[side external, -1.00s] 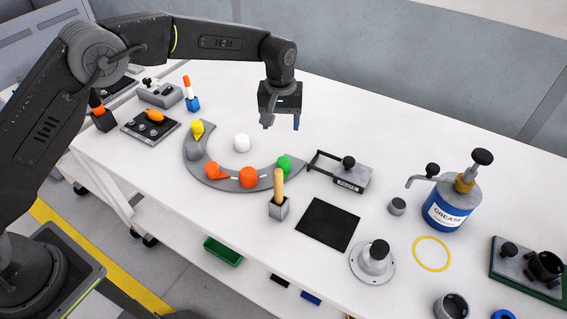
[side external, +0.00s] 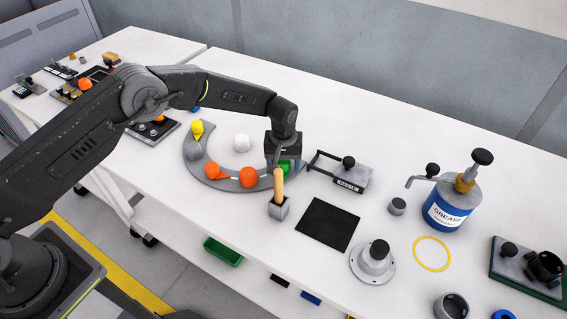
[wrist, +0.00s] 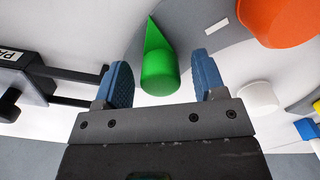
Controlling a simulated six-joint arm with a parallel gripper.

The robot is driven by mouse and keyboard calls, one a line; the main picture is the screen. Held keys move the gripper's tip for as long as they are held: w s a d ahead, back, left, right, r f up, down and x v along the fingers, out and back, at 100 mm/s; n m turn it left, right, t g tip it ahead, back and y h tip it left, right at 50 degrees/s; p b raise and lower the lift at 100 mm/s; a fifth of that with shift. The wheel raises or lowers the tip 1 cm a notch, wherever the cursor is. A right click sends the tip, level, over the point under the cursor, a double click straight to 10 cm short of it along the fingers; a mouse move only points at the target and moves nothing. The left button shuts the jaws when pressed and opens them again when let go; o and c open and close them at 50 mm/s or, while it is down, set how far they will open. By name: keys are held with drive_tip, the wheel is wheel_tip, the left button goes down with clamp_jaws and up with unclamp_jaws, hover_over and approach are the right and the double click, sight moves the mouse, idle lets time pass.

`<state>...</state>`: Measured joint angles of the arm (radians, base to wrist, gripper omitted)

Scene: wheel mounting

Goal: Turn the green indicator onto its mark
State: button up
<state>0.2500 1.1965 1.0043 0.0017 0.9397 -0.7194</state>
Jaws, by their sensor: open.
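The green indicator (wrist: 160,70) has a round body and a pointed tip. In the wrist view its body lies between the two blue fingers of my gripper (wrist: 162,85), with a gap on each side. The tip points up in that view. In the side view the green indicator (side external: 284,168) is partly hidden under my gripper (side external: 283,167) at the right end of the grey curved plate (side external: 215,179). My gripper is open. A white line (wrist: 216,26) on the plate shows in the wrist view, apart from the tip and towards the orange indicator (wrist: 280,20).
Orange indicators (side external: 249,177) and a yellow one (side external: 197,130) stand along the plate. A white knob (side external: 242,142) stands inside the curve. A grey holder with a wooden handle (side external: 279,190) is close in front of my gripper. A labelled fixture (side external: 350,178) lies to the right.

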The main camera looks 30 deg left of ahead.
drive_tip(key=shift+f, duration=0.3)
drive_tip(key=shift+c, duration=0.5)
drive_tip(key=c, duration=0.8)
drive_tip(key=m, duration=0.6)
drive_tip(key=shift+a, duration=0.15)
drive_tip(key=m, duration=0.6)
drive_tip(key=shift+a, duration=0.1)
drive_tip(key=shift+m, duration=0.3)
